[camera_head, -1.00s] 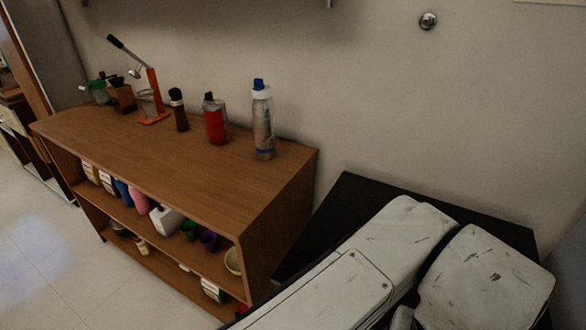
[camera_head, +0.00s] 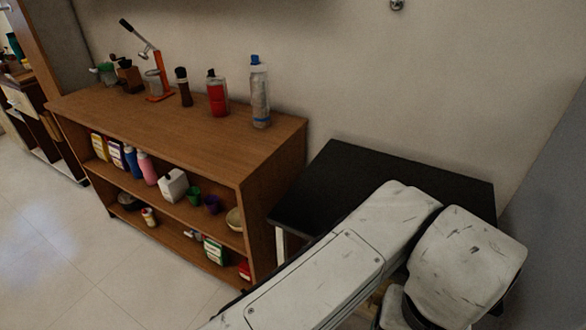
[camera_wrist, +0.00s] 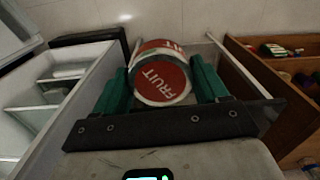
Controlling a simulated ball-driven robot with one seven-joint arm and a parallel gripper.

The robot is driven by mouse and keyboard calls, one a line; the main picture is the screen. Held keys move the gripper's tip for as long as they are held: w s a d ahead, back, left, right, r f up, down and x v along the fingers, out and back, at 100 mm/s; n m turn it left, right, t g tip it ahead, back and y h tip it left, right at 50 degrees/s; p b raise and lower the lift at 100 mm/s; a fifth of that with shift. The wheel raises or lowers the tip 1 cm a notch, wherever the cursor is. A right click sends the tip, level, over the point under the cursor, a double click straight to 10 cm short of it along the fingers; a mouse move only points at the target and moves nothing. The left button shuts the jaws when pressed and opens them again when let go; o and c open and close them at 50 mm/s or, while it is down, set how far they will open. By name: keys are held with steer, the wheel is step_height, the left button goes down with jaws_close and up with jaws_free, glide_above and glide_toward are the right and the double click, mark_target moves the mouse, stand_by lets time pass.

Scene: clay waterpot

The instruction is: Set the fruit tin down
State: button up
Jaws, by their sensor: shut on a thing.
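The fruit tin (camera_wrist: 160,76) shows in the wrist view, with a red and white face marked FRUIT. My gripper (camera_wrist: 161,82) is shut on it, with one green finger on each side of the tin. The tin lies tilted between the fingers, its lettered face toward the wrist camera. In the head view neither the tin nor the gripper shows; my white arm covers the lower right. I cannot tell what is directly beneath the tin.
A black-topped table (camera_head: 335,185) stands beside a wooden shelf unit (camera_head: 180,135) holding bottles, a juicer and a grinder on top. Several containers fill its lower shelves. The visible part of the black top is bare. A white open-shelved unit (camera_wrist: 50,85) is at left in the wrist view.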

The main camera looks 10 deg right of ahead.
steer(key=w+d+f+n, duration=0.2)
steer(key=w+f+n, duration=0.4)
steer(key=w+f, duration=1.05)
steer(key=s+f, duration=0.6)
steer(key=shift+d+f+p, duration=0.15)
steer(key=shift+f+p, duration=0.25)
steer(key=shift+s, duration=0.1)
